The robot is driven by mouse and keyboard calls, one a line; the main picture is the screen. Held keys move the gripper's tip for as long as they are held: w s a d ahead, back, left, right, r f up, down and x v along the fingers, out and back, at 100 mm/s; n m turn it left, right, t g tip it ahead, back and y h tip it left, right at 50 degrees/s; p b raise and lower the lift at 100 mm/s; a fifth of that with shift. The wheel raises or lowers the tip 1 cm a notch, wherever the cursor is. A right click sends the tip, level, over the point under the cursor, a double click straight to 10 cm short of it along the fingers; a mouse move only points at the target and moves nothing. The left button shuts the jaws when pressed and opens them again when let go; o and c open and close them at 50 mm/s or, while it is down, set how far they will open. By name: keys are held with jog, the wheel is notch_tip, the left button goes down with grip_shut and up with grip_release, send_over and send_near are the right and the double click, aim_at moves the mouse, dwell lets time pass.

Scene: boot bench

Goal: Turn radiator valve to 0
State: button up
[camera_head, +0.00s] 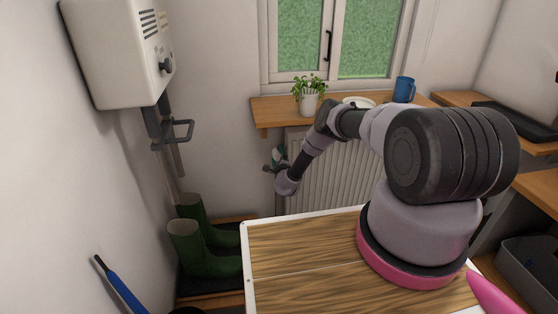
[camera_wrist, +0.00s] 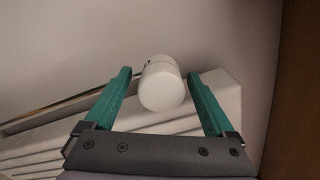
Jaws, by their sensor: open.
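The radiator valve (camera_wrist: 161,84) shows in the wrist view as a white rounded knob near the middle of the picture. My gripper (camera_wrist: 160,76) is open, with one teal finger on each side of the knob and visible gaps between. Whether the fingertips reach level with the knob is hard to tell. The knob's marks are too small to read. In the head view my gripper (camera_head: 275,160) is at the left end of the white radiator (camera_head: 345,178), below the wooden sill. There the valve is hidden by my gripper and arm.
The wooden sill (camera_head: 275,113) above holds a potted plant (camera_head: 309,97) and a blue mug (camera_head: 404,89). A white wall heater (camera_head: 118,50) with a bracket below hangs at left. Green boots (camera_head: 192,247) stand on the floor below. The wall is close behind the valve.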

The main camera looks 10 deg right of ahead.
jog(key=s, duration=1)
jog(key=shift+s, duration=0.2)
jog(key=shift+f, duration=0.1)
